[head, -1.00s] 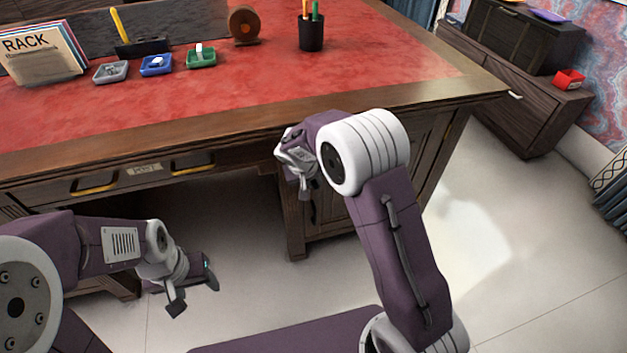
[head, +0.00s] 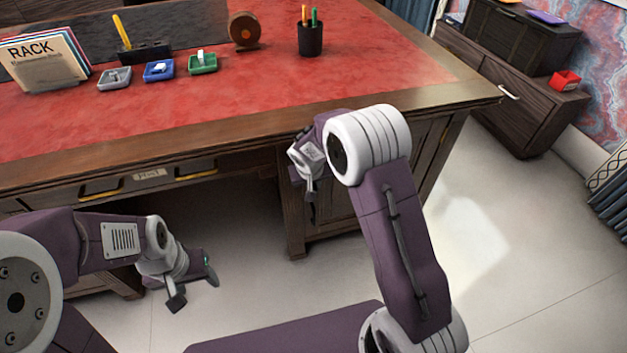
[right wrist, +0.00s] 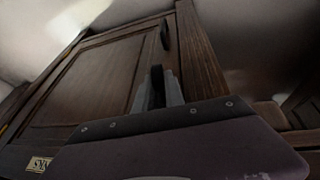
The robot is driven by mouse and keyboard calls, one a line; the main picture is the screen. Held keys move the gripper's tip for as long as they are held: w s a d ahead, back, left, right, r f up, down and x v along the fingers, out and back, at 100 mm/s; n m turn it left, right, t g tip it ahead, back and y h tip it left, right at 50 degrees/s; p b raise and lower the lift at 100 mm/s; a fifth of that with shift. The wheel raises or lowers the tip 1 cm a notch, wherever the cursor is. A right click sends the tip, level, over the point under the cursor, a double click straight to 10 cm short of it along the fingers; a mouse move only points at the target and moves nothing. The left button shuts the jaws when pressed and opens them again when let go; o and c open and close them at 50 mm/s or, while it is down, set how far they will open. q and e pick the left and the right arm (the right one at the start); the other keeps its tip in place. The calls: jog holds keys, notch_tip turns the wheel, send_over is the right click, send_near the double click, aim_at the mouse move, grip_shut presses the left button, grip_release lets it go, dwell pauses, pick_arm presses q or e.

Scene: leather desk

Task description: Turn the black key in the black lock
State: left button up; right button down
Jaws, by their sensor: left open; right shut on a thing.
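My right gripper (head: 309,192) is at the front of the desk's right cabinet. In the right wrist view its grey fingers (right wrist: 160,96) are shut on a dark upright piece, the black key (right wrist: 157,78), in front of the wooden door. The black lock cannot be made out; the fingers and key hide that part of the door. How far the key is in or turned cannot be told. My left gripper (head: 194,288) is open and empty, low over the floor in front of the desk's knee space.
The red desk top (head: 270,90) holds trays, a rack of folders (head: 45,62) and a pen cup (head: 310,38). The floor right of my right arm is clear.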

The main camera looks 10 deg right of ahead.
jog(key=shift+r+y+p, duration=0.1)
jog(key=shift+y+p, duration=0.7)
jog(key=shift+p, duration=2.25)
jog(key=shift+w, duration=0.1)
jog(key=c, duration=1.3)
grip_release()
jog(key=shift+c, duration=0.2)
jog(key=p+v, duration=0.3)
jog(key=v, duration=0.6)
